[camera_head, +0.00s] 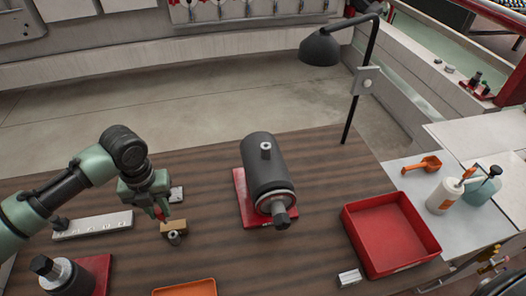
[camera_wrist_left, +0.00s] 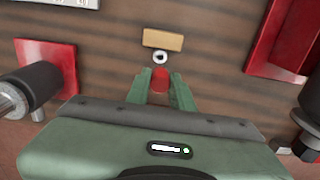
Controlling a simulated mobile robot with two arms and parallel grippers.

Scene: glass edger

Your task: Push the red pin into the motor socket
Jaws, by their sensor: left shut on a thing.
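My left gripper (camera_head: 157,207) is shut on the red pin (camera_head: 160,213), which points down above the table. The pin also shows between the fingers in the left wrist view (camera_wrist_left: 160,80). A small grey upright cylinder with a hole in its top (camera_head: 174,239) stands just beyond the pin, beside a tan block (camera_head: 174,226). The dark grey motor (camera_head: 262,165) lies on a red plate (camera_head: 243,203) to the right of the gripper. A short light stub with a dark opening (camera_head: 266,148) stands on top of the motor. My right gripper is out of view.
A second dark motor (camera_head: 65,278) lies on a red plate at the lower left. A pale bar (camera_head: 93,224) lies left of the gripper. A red tray (camera_head: 352,226) and a lamp (camera_head: 322,48) stand to the right. An orange tray (camera_head: 190,287) is at the front.

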